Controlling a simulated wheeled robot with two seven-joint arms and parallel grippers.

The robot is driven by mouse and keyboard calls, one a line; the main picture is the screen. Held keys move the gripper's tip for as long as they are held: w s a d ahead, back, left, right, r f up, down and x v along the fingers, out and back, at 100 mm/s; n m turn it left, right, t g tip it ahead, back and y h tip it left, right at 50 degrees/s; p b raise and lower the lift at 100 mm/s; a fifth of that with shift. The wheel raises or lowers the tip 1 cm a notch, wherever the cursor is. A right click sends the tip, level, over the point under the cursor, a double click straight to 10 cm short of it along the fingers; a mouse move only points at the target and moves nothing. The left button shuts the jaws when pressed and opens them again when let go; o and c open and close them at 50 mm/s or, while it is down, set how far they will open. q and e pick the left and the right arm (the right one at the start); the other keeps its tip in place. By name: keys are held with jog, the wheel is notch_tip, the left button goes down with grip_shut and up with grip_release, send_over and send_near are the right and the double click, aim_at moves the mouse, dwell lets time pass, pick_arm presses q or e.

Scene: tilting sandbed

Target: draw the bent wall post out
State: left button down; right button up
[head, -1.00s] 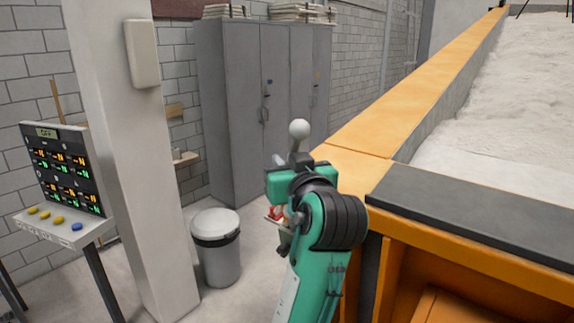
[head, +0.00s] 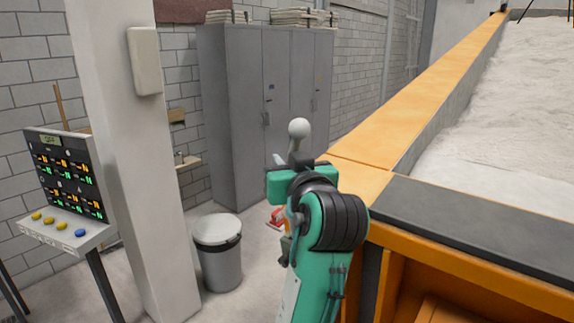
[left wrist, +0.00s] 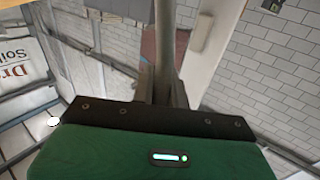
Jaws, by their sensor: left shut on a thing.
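My left gripper (head: 297,166) is seen from behind, at the near left corner of the sandbed; its fingers are mostly hidden by my wrist. A grey post with a pale round knob (head: 299,128) stands up just beyond it. In the left wrist view a grey upright bar (left wrist: 165,40) runs between the fingers (left wrist: 162,92), and the gripper is shut on it. I take this bar to be the wall post; its bend and lower end cannot be made out. My right gripper is not in view.
The sandbed's orange rim (head: 420,88) runs away to the back right, with pale sand (head: 510,110) inside and a dark ledge (head: 480,215) in front. A lidded bin (head: 219,262), a pale pillar (head: 130,180), a control panel (head: 66,185) and grey lockers (head: 235,110) stand left.

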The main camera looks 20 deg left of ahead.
pick_arm(q)
jog(key=shift+r, duration=0.2)
jog(key=shift+s+r+p, duration=0.15)
jog(key=shift+r+p, duration=0.15)
jog(key=shift+r, duration=0.45)
jog(key=shift+s+r+p, duration=0.1)
jog(key=shift+r+p, duration=0.2)
jog(key=shift+r, duration=0.45)
jog(key=shift+s+a, duration=0.1)
